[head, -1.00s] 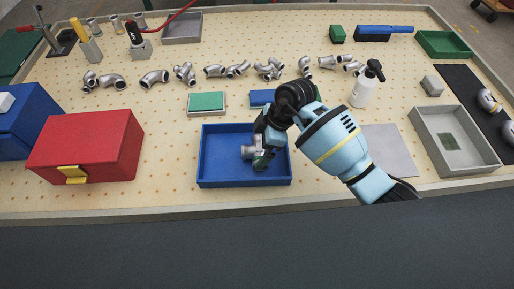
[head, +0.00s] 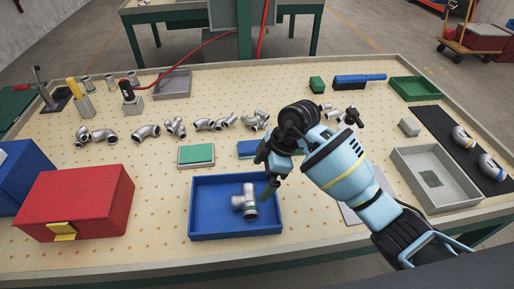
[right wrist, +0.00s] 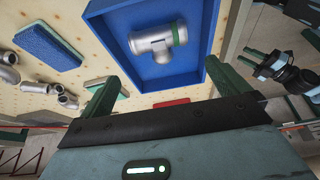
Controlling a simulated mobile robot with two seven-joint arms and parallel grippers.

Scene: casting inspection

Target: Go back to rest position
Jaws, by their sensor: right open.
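My right gripper (head: 268,188) is open and empty, above the upper right part of the blue tray (head: 193,222) in the head view. In the right wrist view my right gripper (right wrist: 163,88) shows two green fingers spread wide with nothing between them. A metallic tee pipe fitting (head: 245,201) with a green band lies in the blue tray, apart from the fingers. The fitting also shows in the right wrist view (right wrist: 153,42). What looks like my left gripper (right wrist: 268,62) is at the right of the right wrist view; its opening is unclear. The head view does not show it.
A red box (head: 85,200) stands left of the blue tray, and a grey tray (head: 435,178) stands right. Several metal fittings (head: 146,132) lie in a row behind. A green-topped block (head: 196,155) and a blue block (head: 248,149) sit just behind the tray.

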